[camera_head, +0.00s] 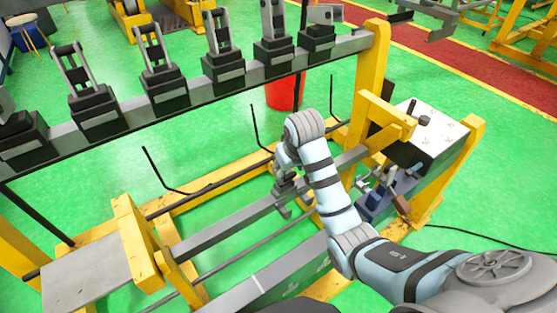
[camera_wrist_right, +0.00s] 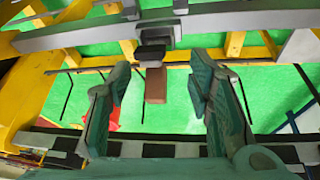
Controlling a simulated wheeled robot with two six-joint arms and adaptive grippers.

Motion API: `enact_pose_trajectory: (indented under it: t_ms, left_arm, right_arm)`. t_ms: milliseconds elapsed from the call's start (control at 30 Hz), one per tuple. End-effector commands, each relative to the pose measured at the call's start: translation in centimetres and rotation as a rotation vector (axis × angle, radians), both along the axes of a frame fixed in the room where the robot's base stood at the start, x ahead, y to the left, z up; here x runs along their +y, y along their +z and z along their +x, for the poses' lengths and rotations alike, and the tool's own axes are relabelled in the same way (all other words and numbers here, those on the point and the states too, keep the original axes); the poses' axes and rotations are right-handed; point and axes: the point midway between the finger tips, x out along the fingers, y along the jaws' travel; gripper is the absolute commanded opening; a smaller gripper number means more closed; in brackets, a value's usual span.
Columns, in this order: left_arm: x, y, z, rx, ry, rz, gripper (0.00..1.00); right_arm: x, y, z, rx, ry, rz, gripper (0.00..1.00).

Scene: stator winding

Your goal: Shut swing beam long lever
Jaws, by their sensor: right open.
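The grey swing beam (camera_head: 225,235) runs diagonally across the lower frame in the head view. It also crosses the top of the right wrist view (camera_wrist_right: 85,33). A dark clamp with a brown, lever-like end (camera_wrist_right: 155,85) is at the middle of the beam in that view. My right gripper (camera_head: 285,188) reaches down over the beam, and its wrist hides part of the spot. In the wrist view the green fingers of this gripper (camera_wrist_right: 160,95) are spread apart, with the brown end showing between them and nothing gripped. My left gripper is not in view.
An upper beam (camera_head: 190,92) carries several black clamps. Yellow posts (camera_head: 372,70) frame the machine. A white-topped box (camera_head: 430,135) and small levers stand at the right. A red bucket (camera_head: 286,95) stands behind. Green floor (camera_head: 215,150) shows between the beams.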

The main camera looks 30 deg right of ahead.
Motion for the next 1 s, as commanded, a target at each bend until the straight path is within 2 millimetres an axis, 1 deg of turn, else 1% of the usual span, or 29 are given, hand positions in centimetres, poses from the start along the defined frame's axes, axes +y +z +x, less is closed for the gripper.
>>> enact_pose_trajectory:
  t_ms: [33, 100, 133, 200, 267, 367, 467, 700, 800, 900, 1000]
  left_arm:
    - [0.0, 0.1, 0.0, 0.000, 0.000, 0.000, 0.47]
    - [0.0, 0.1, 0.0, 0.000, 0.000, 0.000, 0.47]
    - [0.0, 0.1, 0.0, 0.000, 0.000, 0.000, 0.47]
    - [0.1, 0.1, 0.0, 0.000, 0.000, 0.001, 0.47]
    - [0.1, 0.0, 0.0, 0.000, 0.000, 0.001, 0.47]
    - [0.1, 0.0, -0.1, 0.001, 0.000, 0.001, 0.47]
    - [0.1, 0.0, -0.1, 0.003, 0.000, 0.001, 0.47]
    - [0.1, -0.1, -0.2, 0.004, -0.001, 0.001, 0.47]
    - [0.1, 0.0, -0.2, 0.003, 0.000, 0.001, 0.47]
    - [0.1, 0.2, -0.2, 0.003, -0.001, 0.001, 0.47]
    - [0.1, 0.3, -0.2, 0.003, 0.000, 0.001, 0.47]
  right_arm:
    - [-0.1, 2.6, 1.6, -0.013, -0.005, 0.005, 0.47]
    - [-0.2, 5.2, 2.9, -0.015, -0.011, 0.013, 0.47]
    - [-0.2, 5.9, 3.2, -0.017, -0.012, 0.014, 0.47]
    - [-0.3, 6.7, 3.7, -0.017, -0.014, 0.017, 0.47]
    - [-0.3, 6.6, 4.0, -0.015, -0.014, 0.018, 0.47]
    - [-0.4, 5.2, 4.4, -0.013, -0.014, 0.018, 0.47]
    - [-0.6, 3.2, 5.3, -0.014, -0.014, 0.018, 0.47]
    - [-1.0, -2.4, 7.5, -0.015, -0.014, 0.018, 0.47]
    - [-1.2, -4.2, 8.3, -0.016, -0.014, 0.017, 0.47]
    - [-1.3, -5.4, 8.9, -0.018, -0.014, 0.017, 0.47]
    - [-1.4, -6.1, 9.1, -0.019, -0.014, 0.017, 0.47]
